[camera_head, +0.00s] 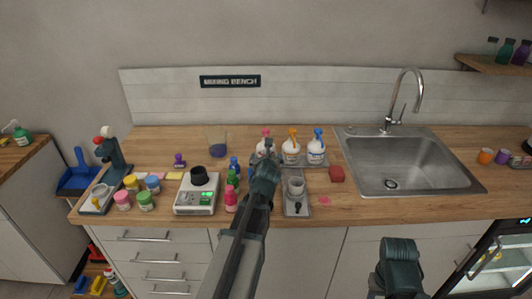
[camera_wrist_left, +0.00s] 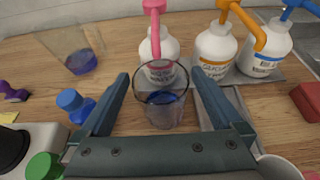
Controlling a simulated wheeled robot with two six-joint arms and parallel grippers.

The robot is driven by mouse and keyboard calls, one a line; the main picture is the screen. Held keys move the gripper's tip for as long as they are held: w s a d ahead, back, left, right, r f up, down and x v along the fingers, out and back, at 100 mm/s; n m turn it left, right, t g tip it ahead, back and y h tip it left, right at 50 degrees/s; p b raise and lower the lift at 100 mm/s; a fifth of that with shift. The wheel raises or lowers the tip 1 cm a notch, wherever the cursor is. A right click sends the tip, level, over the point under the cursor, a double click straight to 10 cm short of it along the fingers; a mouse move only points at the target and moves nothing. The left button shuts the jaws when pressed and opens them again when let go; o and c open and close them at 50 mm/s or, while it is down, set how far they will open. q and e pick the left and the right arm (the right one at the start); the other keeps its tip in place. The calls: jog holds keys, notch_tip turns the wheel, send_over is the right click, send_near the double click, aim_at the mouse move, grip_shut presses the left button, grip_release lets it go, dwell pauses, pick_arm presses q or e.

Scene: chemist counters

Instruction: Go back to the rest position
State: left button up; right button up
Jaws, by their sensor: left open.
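My left gripper (camera_head: 268,148) reaches over the mixing bench from below, in front of the pump bottles. In the left wrist view its two fingers (camera_wrist_left: 160,76) are spread apart. A clear cup (camera_wrist_left: 165,108) with a little bluish liquid shows between the open fingers, with a gap on each side; the arm hides it in the head view. Behind it stands a white bottle with a pink pump (camera_wrist_left: 158,48).
A bottle with an orange pump (camera_head: 291,154) and one with a blue pump (camera_head: 316,152) stand on a grey tray. A scale (camera_head: 195,195), small coloured jars and another clear beaker (camera_head: 216,143) are left of the arm. A red block (camera_head: 336,174) and a sink (camera_head: 408,163) are right.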

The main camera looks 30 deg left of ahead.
pick_arm(q)
jog(key=v, duration=0.3)
jog(key=shift+p, duration=0.35)
jog(key=shift+r, duration=0.1)
